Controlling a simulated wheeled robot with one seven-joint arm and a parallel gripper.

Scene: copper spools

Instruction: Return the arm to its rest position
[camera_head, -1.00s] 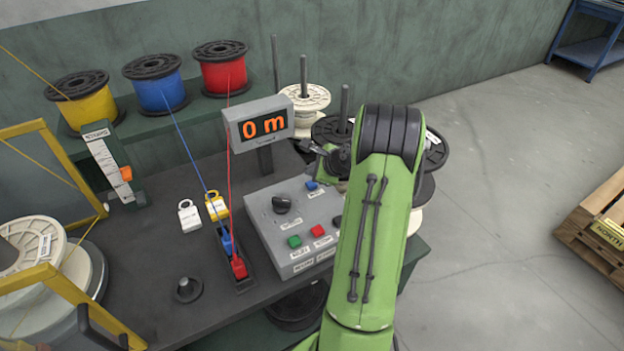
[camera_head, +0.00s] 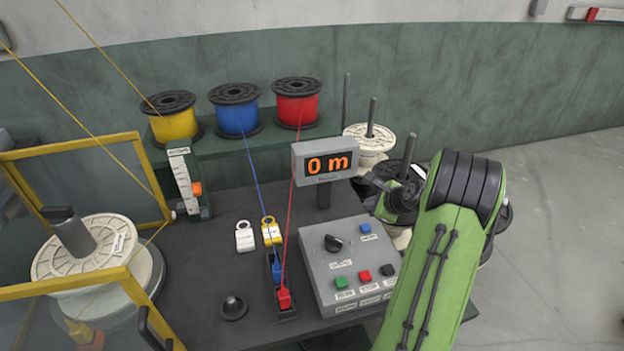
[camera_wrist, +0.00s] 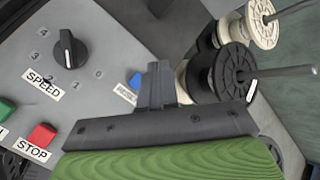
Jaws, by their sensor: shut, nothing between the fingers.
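My green arm (camera_head: 445,265) reaches up from the lower right in the head view and bends over at a black joint. In the wrist view my gripper (camera_wrist: 160,75) is shut and empty, its grey fingers pressed together. It is over the right edge of the grey control panel (camera_wrist: 105,35), beside the blue button (camera_wrist: 135,82). In the head view the arm's far end is right of the panel (camera_head: 318,265), and the fingertips are hard to make out there. I cannot tell the exact gap between fingers and panel.
A display (camera_head: 325,162) reads 0 m. Yellow (camera_head: 172,123), blue (camera_head: 235,118) and red (camera_head: 297,108) spools stand on the back shelf. White and black spools on posts (camera_head: 370,143) stand close by the arm. A yellow-framed guard (camera_head: 85,145) is at left. Open floor lies at right.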

